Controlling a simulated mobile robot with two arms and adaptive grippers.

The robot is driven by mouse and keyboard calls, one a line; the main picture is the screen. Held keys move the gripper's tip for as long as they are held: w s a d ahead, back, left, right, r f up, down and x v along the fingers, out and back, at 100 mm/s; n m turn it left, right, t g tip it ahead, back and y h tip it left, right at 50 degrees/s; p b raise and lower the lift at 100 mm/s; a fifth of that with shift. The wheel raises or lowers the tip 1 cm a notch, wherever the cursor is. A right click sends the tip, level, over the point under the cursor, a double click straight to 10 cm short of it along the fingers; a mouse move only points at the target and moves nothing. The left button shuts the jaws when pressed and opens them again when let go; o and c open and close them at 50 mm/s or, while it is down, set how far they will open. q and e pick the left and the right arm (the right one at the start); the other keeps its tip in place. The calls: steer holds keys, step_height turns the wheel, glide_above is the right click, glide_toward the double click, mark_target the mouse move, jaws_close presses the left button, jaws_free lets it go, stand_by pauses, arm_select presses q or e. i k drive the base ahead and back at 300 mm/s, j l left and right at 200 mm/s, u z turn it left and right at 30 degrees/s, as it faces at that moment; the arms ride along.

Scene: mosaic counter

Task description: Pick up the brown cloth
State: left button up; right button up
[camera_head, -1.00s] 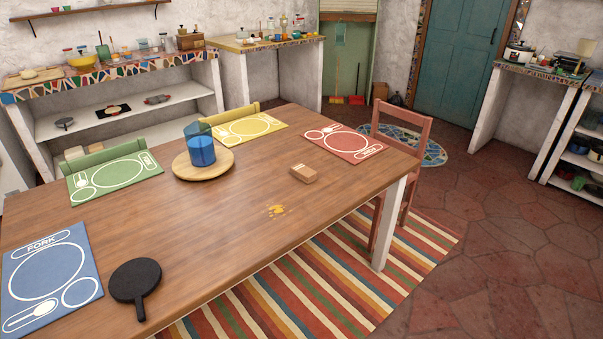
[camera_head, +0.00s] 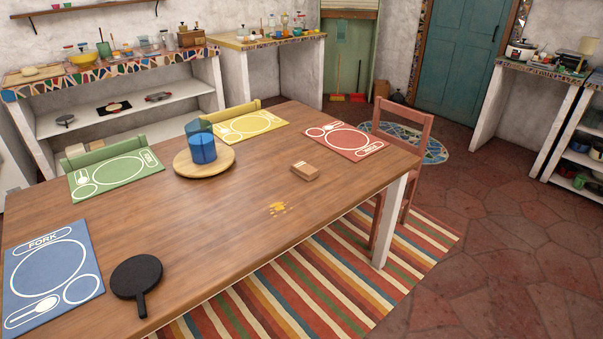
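A small brown block-like item (camera_head: 305,170), which looks like the folded brown cloth, lies on the wooden table (camera_head: 190,235) right of the middle, near the long front edge. A yellow-orange spill (camera_head: 278,208) is on the table just in front of it. Nothing touches or covers the brown item. Neither of my grippers is in view.
A round wooden board (camera_head: 225,164) holds blue cups (camera_head: 202,149). Blue (camera_head: 50,275), green (camera_head: 113,174), yellow (camera_head: 243,125) and red (camera_head: 346,140) placemats lie around the table. A black pan (camera_head: 136,276) lies front left. A chair (camera_head: 402,160) stands at the right end.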

mark_target(307, 171)
steer(key=u, duration=0.3)
steer(key=i+l+u, duration=0.3)
steer(key=l+u, duration=0.25)
steer(key=i+l+u, duration=0.3)
steer(key=l, duration=0.15)
steer(key=k, duration=0.1)
